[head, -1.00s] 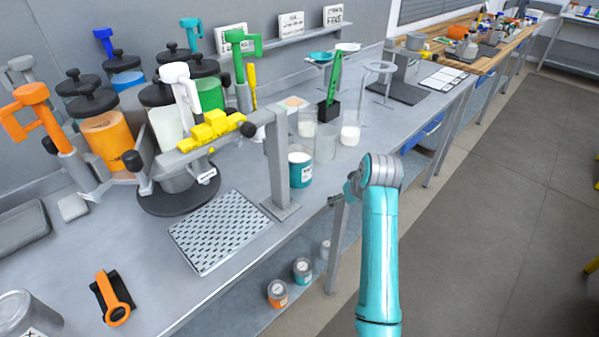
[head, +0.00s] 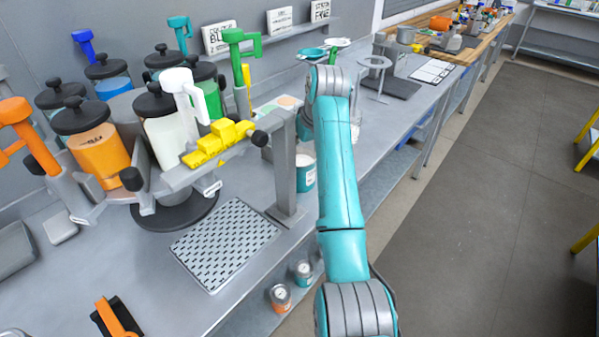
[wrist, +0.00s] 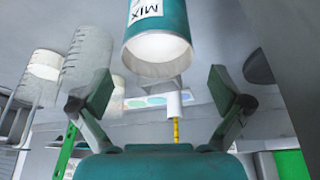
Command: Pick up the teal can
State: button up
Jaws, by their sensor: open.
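A teal can (head: 306,176) with a white label and a pale top stands on the bench, just right of the grey post, partly covered by my arm. In the wrist view the teal can (wrist: 158,32) appears large at the top, its label reading "MIX". My gripper (wrist: 160,88) is open and empty, with one finger on each side of the picture. The can shows ahead of the fingertips, roughly centred between them and not gripped. In the head view my gripper is hidden behind my arm.
The grey post (head: 284,165) of the drum stand is close to the can's left. Beakers (wrist: 85,55) stand beside the can in the wrist view. A smaller teal-labelled can (head: 303,272) and an orange one (head: 281,298) sit on the lower shelf. A perforated tray (head: 225,245) lies in front.

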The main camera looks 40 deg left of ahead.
aim_at(300, 159)
jog(key=shift+x, duration=3)
jog(key=shift+w+d, duration=0.1)
jog(key=c, duration=1.4)
jog(key=shift+o, duration=0.2)
jog(key=shift+r, duration=0.2)
notch_tip(300, 159, up, 10)
jog(key=shift+f, duration=0.2)
